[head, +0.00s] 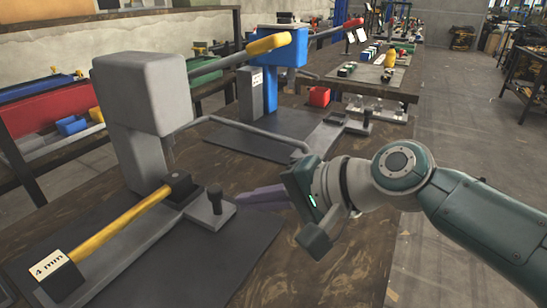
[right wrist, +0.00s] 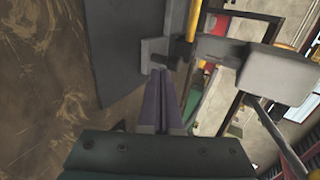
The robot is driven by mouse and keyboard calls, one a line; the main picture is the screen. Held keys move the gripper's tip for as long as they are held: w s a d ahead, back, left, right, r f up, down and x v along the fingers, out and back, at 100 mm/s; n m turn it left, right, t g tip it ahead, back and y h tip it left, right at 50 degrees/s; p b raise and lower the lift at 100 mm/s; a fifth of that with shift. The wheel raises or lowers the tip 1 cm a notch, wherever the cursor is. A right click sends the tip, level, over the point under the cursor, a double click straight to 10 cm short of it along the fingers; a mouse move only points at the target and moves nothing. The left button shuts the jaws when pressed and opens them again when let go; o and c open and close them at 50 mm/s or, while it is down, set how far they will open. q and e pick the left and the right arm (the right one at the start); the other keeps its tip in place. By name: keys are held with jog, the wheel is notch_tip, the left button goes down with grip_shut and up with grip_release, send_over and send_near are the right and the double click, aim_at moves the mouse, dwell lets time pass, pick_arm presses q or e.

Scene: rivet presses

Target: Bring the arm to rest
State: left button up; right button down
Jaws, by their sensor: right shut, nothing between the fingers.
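My right gripper (head: 238,199) reaches in from the right over the table, its purple fingers together and empty. Its fingertips are close to the small dark upright knob (head: 215,197) on the near grey press; I cannot tell whether they touch. In the right wrist view the closed fingers (right wrist: 160,75) point at the press's grey metal parts. The grey press (head: 140,90) stands at the left with a lever ending in a yellow grip (head: 268,43). My left gripper is not in view.
A yellow bar (head: 120,219) with a "4 mm" label (head: 52,268) lies low at the front of the press, over a dark mat (head: 215,255). A blue press (head: 283,46) with a red grip stands behind, near a red bin (head: 319,96). The brown table (head: 350,270) is bare at front right.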

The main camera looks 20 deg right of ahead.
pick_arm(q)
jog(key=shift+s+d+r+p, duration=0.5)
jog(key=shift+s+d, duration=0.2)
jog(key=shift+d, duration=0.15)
pick_arm(e)
jog(key=v, duration=0.3)
jog(key=shift+s+d+f, duration=0.15)
jog(key=shift+s+d, duration=0.15)
jog(key=shift+d, duration=0.2)
jog(key=s+d+r+n+g+h+p, duration=0.35)
jog(key=s+r+n+p, duration=0.35)
jog(key=s, duration=0.6)
jog(key=s+d+r+n+g+h+p, duration=0.2)
jog(key=s+r+n+h+p, duration=0.25)
jog(key=s+r+p, duration=0.6)
pick_arm(q)
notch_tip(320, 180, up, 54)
jog(key=p, duration=3.5)
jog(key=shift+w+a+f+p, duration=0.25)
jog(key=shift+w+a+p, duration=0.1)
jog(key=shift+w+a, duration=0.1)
pick_arm(e)
notch_tip(320, 180, up, 35)
jog(key=s, duration=0.1)
jog(key=shift+s+r, duration=0.25)
jog(key=shift+s, duration=0.05)
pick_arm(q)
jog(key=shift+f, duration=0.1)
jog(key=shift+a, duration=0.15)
